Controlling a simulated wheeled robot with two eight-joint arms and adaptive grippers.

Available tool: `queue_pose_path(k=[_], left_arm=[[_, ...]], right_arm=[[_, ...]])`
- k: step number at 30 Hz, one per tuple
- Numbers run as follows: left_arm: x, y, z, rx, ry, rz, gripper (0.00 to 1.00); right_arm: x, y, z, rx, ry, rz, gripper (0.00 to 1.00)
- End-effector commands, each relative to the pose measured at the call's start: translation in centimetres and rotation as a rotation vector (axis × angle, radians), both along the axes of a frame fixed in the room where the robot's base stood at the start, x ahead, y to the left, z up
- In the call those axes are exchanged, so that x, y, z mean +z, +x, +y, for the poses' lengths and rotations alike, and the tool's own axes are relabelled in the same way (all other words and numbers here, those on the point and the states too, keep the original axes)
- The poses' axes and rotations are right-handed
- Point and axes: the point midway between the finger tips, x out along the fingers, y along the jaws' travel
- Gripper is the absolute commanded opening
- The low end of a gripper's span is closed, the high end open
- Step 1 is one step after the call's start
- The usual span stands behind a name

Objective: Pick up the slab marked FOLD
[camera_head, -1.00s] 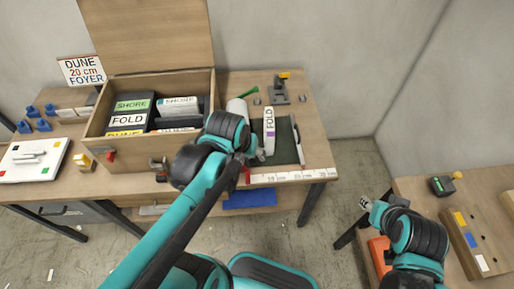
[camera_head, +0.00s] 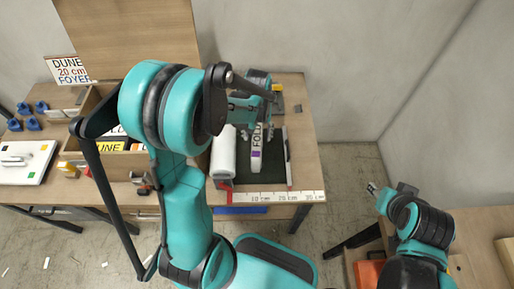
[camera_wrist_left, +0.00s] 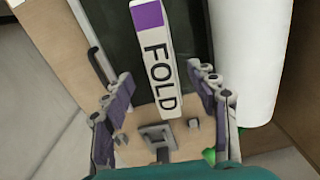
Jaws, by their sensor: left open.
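A narrow white slab marked FOLD with a purple end (camera_head: 256,152) is on the dark mat (camera_head: 272,174) on the workbench. It also shows in the left wrist view (camera_wrist_left: 152,55), lying lengthwise between the open fingers of my left gripper (camera_wrist_left: 160,75). The fingers are on either side of the slab, with visible gaps. In the head view my left gripper (camera_head: 258,112) is over the slab's far end and partly hides it. My right gripper (camera_head: 373,189) is at the right, away from the bench; its finger opening is too small to judge.
A white roll (camera_head: 223,153) lies close left of the slab. A slim tool (camera_head: 288,158) lies along the mat's right edge. A ruler strip (camera_head: 265,197) runs along the front edge.

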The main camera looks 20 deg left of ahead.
Motion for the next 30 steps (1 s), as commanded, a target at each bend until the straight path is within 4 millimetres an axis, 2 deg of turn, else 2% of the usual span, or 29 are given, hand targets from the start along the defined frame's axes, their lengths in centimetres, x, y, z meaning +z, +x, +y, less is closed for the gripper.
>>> queue_pose_path(k=[6,9,14,15,21,22,30], left_arm=[[-3.7,-0.2,0.1,0.000,0.000,-0.001,0.59],[-4.3,-0.2,0.1,0.000,0.000,-0.001,0.59],[-4.2,-0.2,0.1,-0.001,0.000,-0.001,0.59],[-4.2,-0.2,0.1,-0.001,0.000,-0.001,0.56],[-4.2,-0.2,0.1,-0.001,0.000,-0.001,0.03],[-4.2,-0.2,0.1,-0.001,0.000,-0.001,0.00],[-4.1,-0.2,0.1,-0.001,0.000,-0.001,0.00]], right_arm=[[-2.1,0.0,0.0,0.000,0.000,0.000,0.40],[-2.3,0.0,0.0,0.000,0.000,0.000,0.40],[-2.2,0.0,0.0,0.000,0.000,0.000,0.40],[-2.2,0.0,0.0,0.000,0.000,0.000,0.40],[-2.2,0.0,0.0,0.000,0.000,0.000,0.40],[-2.2,0.0,0.0,0.000,0.000,0.000,0.40],[-2.1,0.0,0.0,0.000,0.000,0.000,0.40]])
